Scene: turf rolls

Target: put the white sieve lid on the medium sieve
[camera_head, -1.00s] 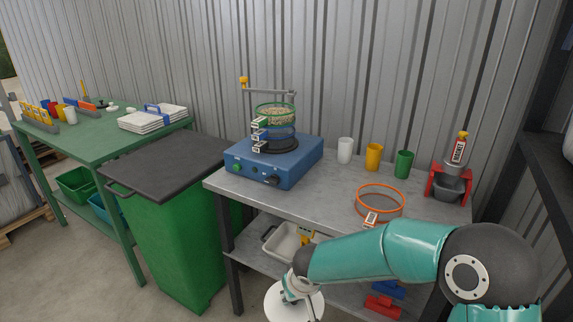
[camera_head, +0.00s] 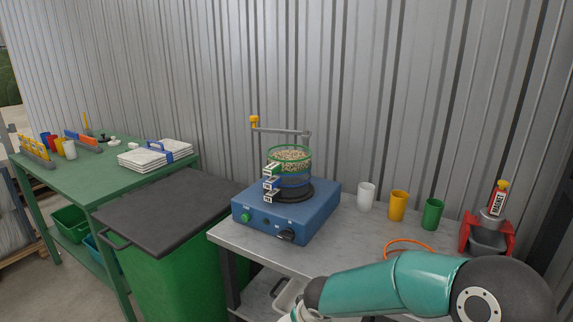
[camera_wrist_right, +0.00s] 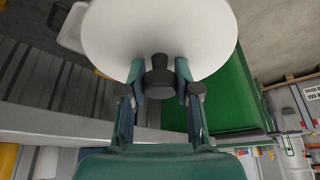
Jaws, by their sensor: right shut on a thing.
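My right gripper (camera_wrist_right: 159,72) is shut on the dark knob (camera_wrist_right: 159,82) of the white sieve lid (camera_wrist_right: 150,30) in the right wrist view. A sieve with a green rim (camera_head: 290,155), holding pale grains, tops the stack on the blue shaker (camera_head: 285,215). The tags are too small to read, so I cannot tell which is medium. My left gripper is not in view.
A bar with a yellow knob (camera_head: 254,121) reaches over the stack. White (camera_head: 366,197), orange (camera_head: 397,205) and green (camera_head: 432,213) cups stand right of the shaker. An orange ring (camera_head: 408,243) is mostly hidden behind my arm. A lidded green bin (camera_head: 165,270) stands left of the bench.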

